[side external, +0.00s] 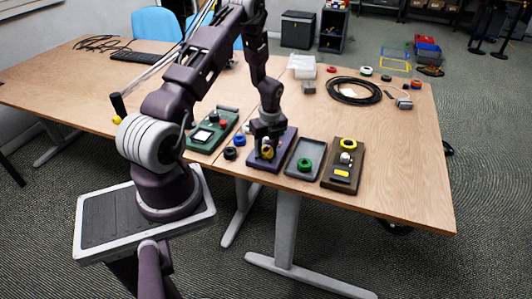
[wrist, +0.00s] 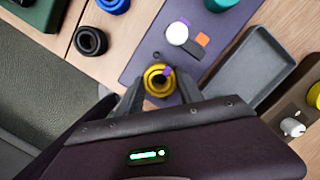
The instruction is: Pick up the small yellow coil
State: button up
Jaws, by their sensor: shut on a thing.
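The small yellow coil (wrist: 158,91) is between the two fingers of my gripper (wrist: 160,80) in the wrist view, low over the purple board. In the side external view the yellow coil (side external: 267,154) shows partly behind the fingers of my gripper (side external: 268,148). My gripper points down and is shut on the coil. Whether the coil still touches the purple board (side external: 262,166) cannot be told. Another yellow coil (side external: 349,143) lies on the brown board to the right.
A grey tray (wrist: 246,70) with a green coil (side external: 304,164) stands right of the purple board. The brown board (side external: 340,184) is beyond it. Blue and black coils (wrist: 90,41) lie on the left, near a green board (side external: 205,148). A black cable loop (side external: 354,92) lies farther back.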

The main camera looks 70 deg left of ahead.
aim_at(266, 150)
notch_tip(266, 150, up, 10)
jog(key=shift+r, duration=0.1)
grip_shut()
jog(key=w+d+f+m, duration=0.1)
jog(key=w+d, duration=0.5)
jog(key=w+d+f+m, duration=0.1)
jog(key=w+d+m, duration=0.1)
jog(key=w+d, duration=0.4)
jog(key=w+d+f+m, duration=0.1)
jog(key=w+d, duration=0.4)
jog(key=d, duration=0.2)
jog(key=shift+w+m+t, duration=0.3)
jog(key=shift+w, duration=0.1)
jog(key=shift+f, duration=1.9)
jog(key=o, duration=0.6)
grip_release()
jog(key=c, duration=0.5)
